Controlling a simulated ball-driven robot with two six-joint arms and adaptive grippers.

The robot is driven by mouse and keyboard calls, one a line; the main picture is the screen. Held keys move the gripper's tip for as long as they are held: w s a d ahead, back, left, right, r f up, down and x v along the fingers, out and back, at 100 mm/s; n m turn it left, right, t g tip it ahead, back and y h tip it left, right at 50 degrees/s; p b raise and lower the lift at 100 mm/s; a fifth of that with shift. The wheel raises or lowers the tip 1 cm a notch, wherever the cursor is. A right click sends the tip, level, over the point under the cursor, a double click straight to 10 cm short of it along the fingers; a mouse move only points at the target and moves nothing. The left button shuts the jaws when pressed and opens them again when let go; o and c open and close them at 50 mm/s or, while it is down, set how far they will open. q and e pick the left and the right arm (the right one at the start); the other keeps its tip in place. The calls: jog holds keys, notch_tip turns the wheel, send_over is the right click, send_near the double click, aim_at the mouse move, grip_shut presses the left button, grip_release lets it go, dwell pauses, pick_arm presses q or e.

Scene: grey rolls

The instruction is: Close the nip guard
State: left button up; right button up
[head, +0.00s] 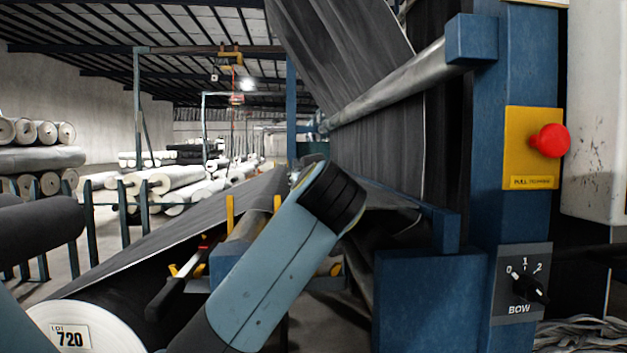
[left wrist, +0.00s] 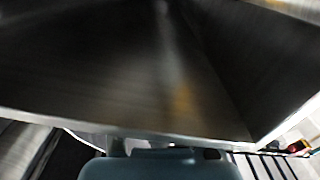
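I cannot single out the nip guard with certainty. In the head view, a blue bar with yellow uprights (head: 229,215) stands across the dark web, partly hidden behind my blue-grey arm link (head: 275,258). The link slants up to a black end near the middle. No gripper fingers show there. The left wrist view is filled by a dark, shiny, blurred panel (left wrist: 120,75) with a pale lower edge; I cannot tell whether it is the guard. Below it is a blue-grey rounded shape, probably mine. No fingertips are clear there either.
At right, a blue post carries a red stop button (head: 549,140) and a BOW dial (head: 530,286). A long metal roller (head: 390,88) and hanging dark fabric (head: 390,150) are near. A roll labelled 720 (head: 70,337) lies lower left. Rolls on racks (head: 45,160) stand behind.

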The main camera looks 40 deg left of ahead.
pick_arm(q)
jog(key=v, duration=0.7)
jog(key=shift+s+d, duration=0.15)
jog(key=shift+s, duration=0.1)
jog(key=shift+r, duration=0.1)
